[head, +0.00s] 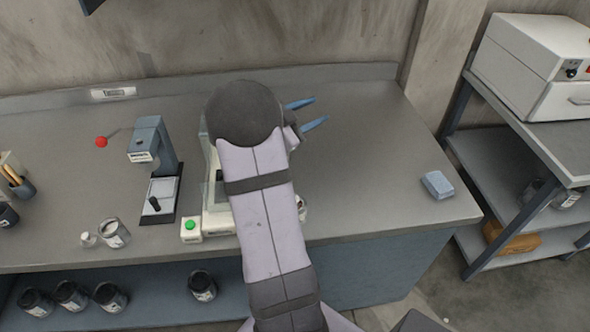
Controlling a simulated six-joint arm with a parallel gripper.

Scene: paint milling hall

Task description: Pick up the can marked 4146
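My gripper (321,109) is above the back of the bench, right of my arm's dark round joint. Its two blue fingers point right and stand apart with nothing visible between them. A pale-topped can (115,233) stands on the bench at the front left. Dark cans stand on the shelf under the bench: a group on the left, including one can (110,298), and a lone can (202,286) nearer my arm. Another can (302,210) is partly hidden behind my arm. Their markings are too small to read, so I cannot tell which is 4146.
A grey press-like device (150,150) stands on the bench (365,165) left of my arm. A machine (220,222) with a green button (190,225) is partly hidden by my arm. A blue block (438,185) lies at the right. The bench between arm and block is clear.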

